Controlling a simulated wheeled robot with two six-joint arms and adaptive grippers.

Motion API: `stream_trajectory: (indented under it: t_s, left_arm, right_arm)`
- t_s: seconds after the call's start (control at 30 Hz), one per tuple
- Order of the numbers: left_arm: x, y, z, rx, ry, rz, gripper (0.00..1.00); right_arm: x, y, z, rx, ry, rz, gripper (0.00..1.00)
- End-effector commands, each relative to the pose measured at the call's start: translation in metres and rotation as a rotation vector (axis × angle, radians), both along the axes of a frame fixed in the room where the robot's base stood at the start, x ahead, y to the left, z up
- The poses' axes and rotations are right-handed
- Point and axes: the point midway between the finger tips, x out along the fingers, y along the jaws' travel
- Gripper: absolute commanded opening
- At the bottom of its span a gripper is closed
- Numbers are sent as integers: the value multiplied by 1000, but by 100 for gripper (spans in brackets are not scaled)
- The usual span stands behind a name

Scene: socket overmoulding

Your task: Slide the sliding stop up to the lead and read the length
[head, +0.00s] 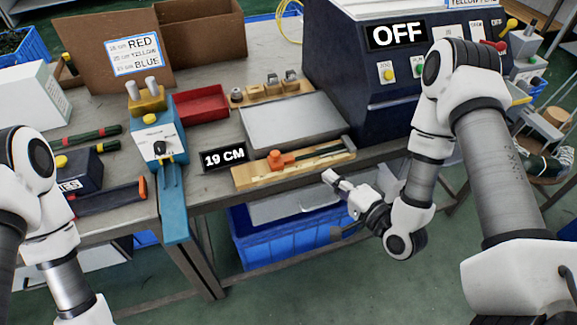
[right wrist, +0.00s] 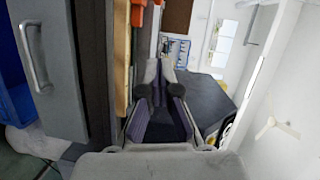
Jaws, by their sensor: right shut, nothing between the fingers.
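The wooden measuring board (head: 250,180) lies along the front edge of the bench. The orange sliding stop (head: 281,159) sits on it, left of its middle. A dark green lead (head: 322,153) lies along the board from the stop's right side towards the right end; whether the two touch is hard to tell. The display (head: 224,156) beside the board reads 19 CM. My right gripper (head: 331,178) is shut and empty, in front of the board and apart from it. In the right wrist view, orange parts (right wrist: 137,14) show beyond the fingers. My left gripper is out of view.
A grey plate (head: 290,122) lies behind the board, beside a red tray (head: 203,104). A blue press (head: 158,138) stands to the left. A dark machine showing OFF (head: 397,34) stands at right. A blue crate (head: 270,243) is under the bench.

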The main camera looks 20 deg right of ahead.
Motion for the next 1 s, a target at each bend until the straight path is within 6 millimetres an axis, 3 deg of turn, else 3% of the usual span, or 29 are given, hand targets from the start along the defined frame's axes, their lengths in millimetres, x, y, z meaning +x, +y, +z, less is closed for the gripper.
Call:
stream_trajectory:
  t_s: [0.5, 0.7, 1.0]
  left_arm:
    - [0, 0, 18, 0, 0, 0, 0]
    - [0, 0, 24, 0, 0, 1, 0]
    - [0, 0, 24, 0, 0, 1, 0]
  right_arm:
    - [93, 38, -8, -5, 0, 6, 0]
    - [103, 64, -14, -4, 2, 5, 0]
    - [106, 68, -17, -2, 2, 2, 0]
